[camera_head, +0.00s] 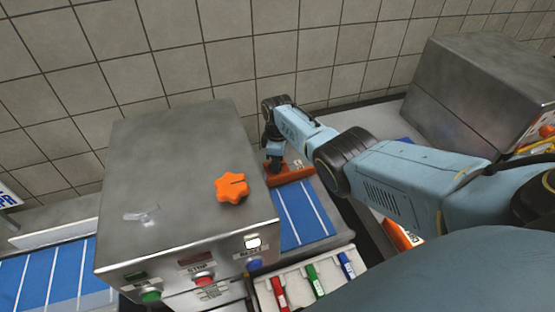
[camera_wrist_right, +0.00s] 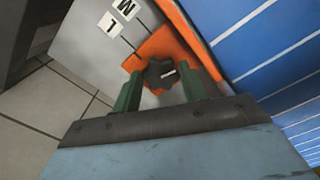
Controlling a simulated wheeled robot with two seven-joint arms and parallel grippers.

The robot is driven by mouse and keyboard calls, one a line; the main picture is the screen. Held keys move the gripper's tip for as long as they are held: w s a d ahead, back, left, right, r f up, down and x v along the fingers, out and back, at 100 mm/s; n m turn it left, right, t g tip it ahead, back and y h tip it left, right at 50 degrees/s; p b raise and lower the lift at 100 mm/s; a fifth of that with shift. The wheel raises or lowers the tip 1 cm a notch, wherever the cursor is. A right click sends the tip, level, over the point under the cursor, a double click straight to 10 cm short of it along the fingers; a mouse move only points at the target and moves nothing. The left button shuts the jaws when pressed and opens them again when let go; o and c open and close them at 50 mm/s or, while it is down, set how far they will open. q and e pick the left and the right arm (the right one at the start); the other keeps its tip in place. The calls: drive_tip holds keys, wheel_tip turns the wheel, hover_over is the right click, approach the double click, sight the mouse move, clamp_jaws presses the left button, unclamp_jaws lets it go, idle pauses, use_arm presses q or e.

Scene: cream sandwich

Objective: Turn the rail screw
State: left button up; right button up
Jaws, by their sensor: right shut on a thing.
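The rail screw (camera_wrist_right: 158,76) is a small dark lobed knob with a pale mark on top, seen in the right wrist view. It sits on an orange guide rail (camera_wrist_right: 180,25) beside the blue belt. My right gripper (camera_head: 274,164) reaches down at the right side of the metal machine, at the orange rail (camera_head: 293,174). In the right wrist view its two green fingers are shut on the knob from both sides. In the head view the knob itself is hidden by the gripper. My left gripper is not in view.
A metal machine (camera_head: 165,175) with an orange star knob (camera_head: 231,188) on top and coloured buttons in front stands left of my right arm. The blue belt (camera_head: 302,215) shows on both sides. A tray (camera_head: 338,258) holds several coloured markers. A metal box (camera_head: 470,90) stands right.

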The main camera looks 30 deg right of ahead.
drive_tip(key=n, duration=0.4)
drive_tip(key=shift+w+n, duration=0.15)
drive_tip(key=shift+n, duration=0.15)
drive_tip(key=shift+n+b, duration=0.35)
drive_tip(key=shift+n, duration=1.55)
drive_tip(key=o, duration=1)
drive_tip(key=shift+c, duration=0.2)
